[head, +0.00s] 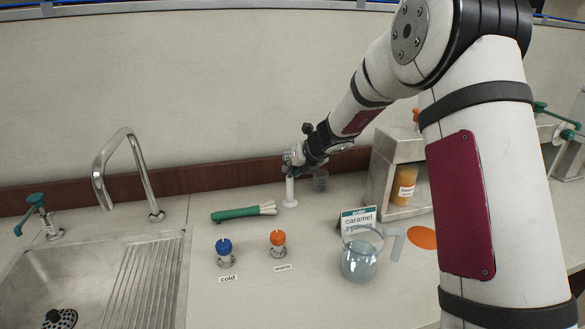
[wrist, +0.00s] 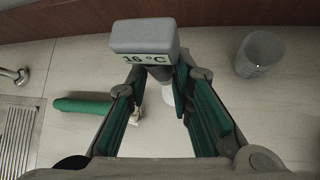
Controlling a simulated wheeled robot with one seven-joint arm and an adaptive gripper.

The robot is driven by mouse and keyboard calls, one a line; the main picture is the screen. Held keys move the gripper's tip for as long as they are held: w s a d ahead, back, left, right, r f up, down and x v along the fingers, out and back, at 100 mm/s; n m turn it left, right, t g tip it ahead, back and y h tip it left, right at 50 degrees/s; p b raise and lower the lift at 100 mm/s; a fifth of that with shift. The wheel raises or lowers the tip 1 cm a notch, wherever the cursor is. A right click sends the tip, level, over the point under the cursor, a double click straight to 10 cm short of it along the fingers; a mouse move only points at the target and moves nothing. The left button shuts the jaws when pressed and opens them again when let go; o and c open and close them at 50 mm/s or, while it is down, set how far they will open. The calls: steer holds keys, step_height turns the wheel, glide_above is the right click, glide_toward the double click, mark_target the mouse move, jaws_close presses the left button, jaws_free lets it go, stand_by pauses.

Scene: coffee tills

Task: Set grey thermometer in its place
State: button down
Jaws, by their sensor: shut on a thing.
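The grey thermometer (wrist: 145,37) shows large in the wrist view, a rounded block with a display reading 16 °C. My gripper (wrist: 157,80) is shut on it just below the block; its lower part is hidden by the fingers. In the head view my gripper (head: 297,157) is at the back of the counter, directly above a slim white stand (head: 290,190) with a round base. I cannot tell whether the thermometer touches the stand. Part of the white stand (wrist: 203,74) shows behind the fingers in the wrist view.
A grey cup (head: 320,181) stands right of the stand. A green brush-like thing (head: 237,214) lies to the left. Blue (head: 224,246) and orange (head: 278,238) knobs, a glass jug (head: 360,262) and a caramel sign (head: 358,218) are nearer. A sink (head: 100,265) is at left.

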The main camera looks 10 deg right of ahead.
steer(key=shift+f+b, duration=0.25)
steer(key=shift+b, duration=0.05)
steer(key=c, duration=1.3)
jaws_free()
steer(key=shift+c, duration=0.2)
steer(key=v, duration=1.2)
